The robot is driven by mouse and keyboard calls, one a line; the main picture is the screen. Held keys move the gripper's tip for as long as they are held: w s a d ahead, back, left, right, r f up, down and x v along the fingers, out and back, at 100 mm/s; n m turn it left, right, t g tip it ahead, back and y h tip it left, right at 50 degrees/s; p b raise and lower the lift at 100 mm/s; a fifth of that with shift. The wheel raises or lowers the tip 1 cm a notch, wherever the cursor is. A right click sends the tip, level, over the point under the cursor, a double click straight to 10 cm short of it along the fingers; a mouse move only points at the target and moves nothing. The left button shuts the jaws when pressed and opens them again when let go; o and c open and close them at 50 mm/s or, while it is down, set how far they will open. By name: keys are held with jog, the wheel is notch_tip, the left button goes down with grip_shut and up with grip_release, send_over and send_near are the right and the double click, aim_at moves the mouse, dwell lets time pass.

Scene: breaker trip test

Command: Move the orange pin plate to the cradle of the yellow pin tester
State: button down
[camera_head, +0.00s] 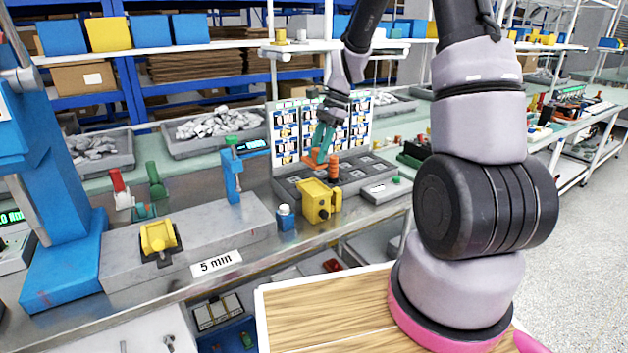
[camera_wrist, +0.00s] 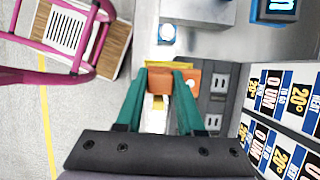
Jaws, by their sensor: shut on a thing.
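My gripper (camera_head: 321,146) has green fingers and is shut on the orange pin plate (camera_head: 313,158) above the dark grey slotted tray. The wrist view shows the orange piece (camera_wrist: 158,82) between the fingertips, with more orange just right of them. I cannot tell whether it still touches the tray. A separate orange part (camera_head: 333,168) stands close to the right of the gripper. A yellow cradle-like fixture (camera_head: 158,237) sits on a grey base at the left, beside the blue press; it looks empty. A yellow block (camera_head: 320,202) stands at the tray's front edge.
A blue stand (camera_head: 233,170) and a small blue bottle with a white cap (camera_head: 286,217) stand between the tray (camera_head: 375,165) and the left fixture. A card board (camera_head: 290,135) rises behind the tray. Red and green levers (camera_head: 120,190) are at the left. A "5 mm" label (camera_head: 216,264) marks the base front.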

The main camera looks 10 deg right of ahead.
notch_tip(320, 180, down, 8)
jog(key=shift+r, duration=0.1)
dwell(0.4)
jog(key=c, duration=0.5)
grip_release()
jog(key=s+d+r+n+t, duration=0.1)
jog(key=d+r, duration=0.1)
jog(key=r, duration=0.7)
jog(key=d+r+n, duration=0.1)
jog(key=d+r, duration=0.1)
jog(key=r, duration=0.6)
jog(key=s+r+n+t, duration=0.2)
jog(key=s+r, duration=0.3)
jog(key=s, duration=0.1)
jog(key=s+r+n+t+h, duration=0.1)
jog(key=s+r+n+t, duration=0.2)
jog(key=s+r, duration=0.2)
jog(key=s+d+r+n+t+h, duration=0.1)
jog(key=s+r+n+t, duration=0.1)
jog(key=s+r, duration=0.3)
jog(key=shift+s+r+n+t, duration=0.15)
jog(key=shift+s+n, duration=0.2)
jog(key=shift+s, duration=0.55)
jog(key=shift+s+n+t, duration=0.15)
jog(key=shift+s+n, duration=0.2)
jog(key=shift+s, duration=0.5)
